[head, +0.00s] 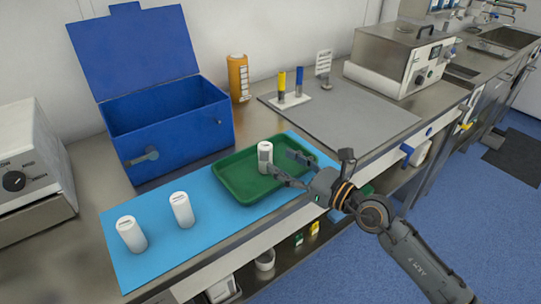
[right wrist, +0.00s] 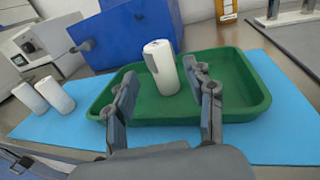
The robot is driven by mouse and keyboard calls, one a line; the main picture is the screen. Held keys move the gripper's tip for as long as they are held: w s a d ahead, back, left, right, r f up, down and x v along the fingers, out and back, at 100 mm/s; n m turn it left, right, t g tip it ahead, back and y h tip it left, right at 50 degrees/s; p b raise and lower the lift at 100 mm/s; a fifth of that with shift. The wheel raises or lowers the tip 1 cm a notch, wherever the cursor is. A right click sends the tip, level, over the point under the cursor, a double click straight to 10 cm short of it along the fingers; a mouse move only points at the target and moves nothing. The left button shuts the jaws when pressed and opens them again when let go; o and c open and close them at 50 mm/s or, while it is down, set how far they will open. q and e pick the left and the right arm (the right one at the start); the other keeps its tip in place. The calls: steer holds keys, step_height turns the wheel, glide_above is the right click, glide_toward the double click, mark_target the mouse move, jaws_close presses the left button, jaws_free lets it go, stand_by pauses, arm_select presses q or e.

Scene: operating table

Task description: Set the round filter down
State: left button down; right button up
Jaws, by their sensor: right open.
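The white cylindrical round filter (head: 265,157) stands upright in the green tray (head: 237,198), towards its back middle. It also shows in the right wrist view (right wrist: 161,68), where its base appears to rest on the tray floor (right wrist: 240,95). My right gripper (head: 281,163) is open over the tray, coming in from the right. In the right wrist view its two fingers (right wrist: 160,74) are spread, with the filter beyond and between their tips. I cannot tell whether a finger touches it. My left gripper is not in view.
Two similar white cylinders (head: 131,234) (head: 182,209) stand on the blue mat (head: 165,262) left of the tray. An open blue box (head: 180,135) stands behind. An orange container (head: 238,78) and a rack with tubes (head: 290,98) are further back. A grey mat (head: 355,118) is mostly clear.

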steer(key=v, duration=0.4)
steer(key=shift+s+d+f+b, duration=0.1)
steer(key=shift+s+d+b, duration=0.1)
steer(key=shift+d+b, duration=0.15)
steer(key=shift+s+d, duration=0.3)
steer(key=shift+s, duration=0.1)
